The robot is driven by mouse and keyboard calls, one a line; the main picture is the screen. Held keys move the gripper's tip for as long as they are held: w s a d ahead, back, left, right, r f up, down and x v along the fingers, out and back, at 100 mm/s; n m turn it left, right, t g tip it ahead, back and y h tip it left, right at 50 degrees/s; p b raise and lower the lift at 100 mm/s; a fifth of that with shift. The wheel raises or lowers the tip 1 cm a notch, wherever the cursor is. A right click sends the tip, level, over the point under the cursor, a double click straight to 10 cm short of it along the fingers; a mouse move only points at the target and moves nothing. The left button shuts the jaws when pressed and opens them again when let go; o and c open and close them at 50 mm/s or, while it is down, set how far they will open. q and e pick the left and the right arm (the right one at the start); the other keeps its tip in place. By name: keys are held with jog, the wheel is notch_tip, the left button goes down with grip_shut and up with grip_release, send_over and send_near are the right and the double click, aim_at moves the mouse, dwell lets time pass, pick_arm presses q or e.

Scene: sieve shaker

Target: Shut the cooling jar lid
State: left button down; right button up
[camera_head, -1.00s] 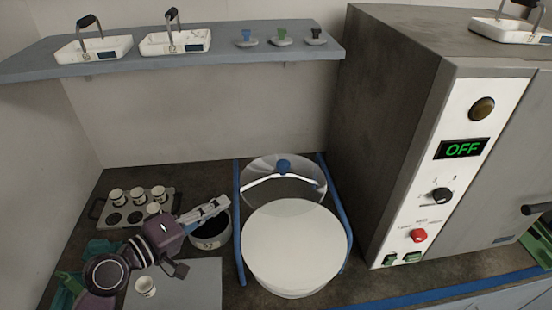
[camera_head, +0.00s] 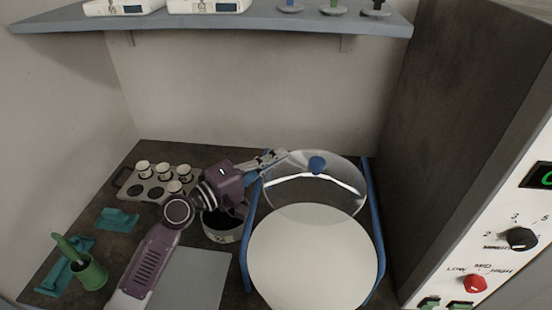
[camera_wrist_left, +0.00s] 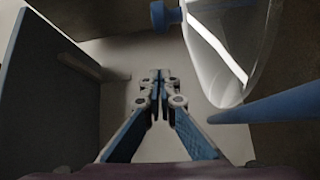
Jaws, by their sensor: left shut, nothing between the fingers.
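The cooling jar's white round plate (camera_head: 312,262) faces up between two blue rails. Its clear glass lid (camera_head: 335,198) is tipped up at the back of the jar, its blue knob (camera_head: 317,165) facing away from the plate. The lid (camera_wrist_left: 232,45) and knob (camera_wrist_left: 168,15) also show at the upper right of the left wrist view. My left gripper (camera_head: 281,157) is shut and empty, at the lid's upper left edge. In the left wrist view its fingertips (camera_wrist_left: 159,76) are left of the glass; I cannot tell if they touch it. My right gripper is not in view.
A dark pot (camera_head: 222,230) stands left of the jar, partly under my arm. A rack of small white cups (camera_head: 155,185), a green pot (camera_head: 91,274) and a grey board (camera_head: 190,280) lie further left. A large oven (camera_head: 450,130) closes off the right. A shelf (camera_head: 210,32) hangs above.

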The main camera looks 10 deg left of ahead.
aim_at(302, 170)
pick_arm(q)
jog(key=p+x, duration=0.1)
jog(key=x, duration=0.5)
jog(key=shift+r, duration=0.15)
jog(key=shift+s+d+f+p, duration=0.25)
jog(key=shift+s+d+p, duration=0.6)
jog(key=shift+s+p, duration=0.25)
jog(key=shift+s+d, duration=0.15)
jog(key=shift+s, duration=0.45)
jog(key=shift+d+f, duration=0.1)
jog(key=shift+f, duration=0.05)
jog(key=shift+w, duration=0.1)
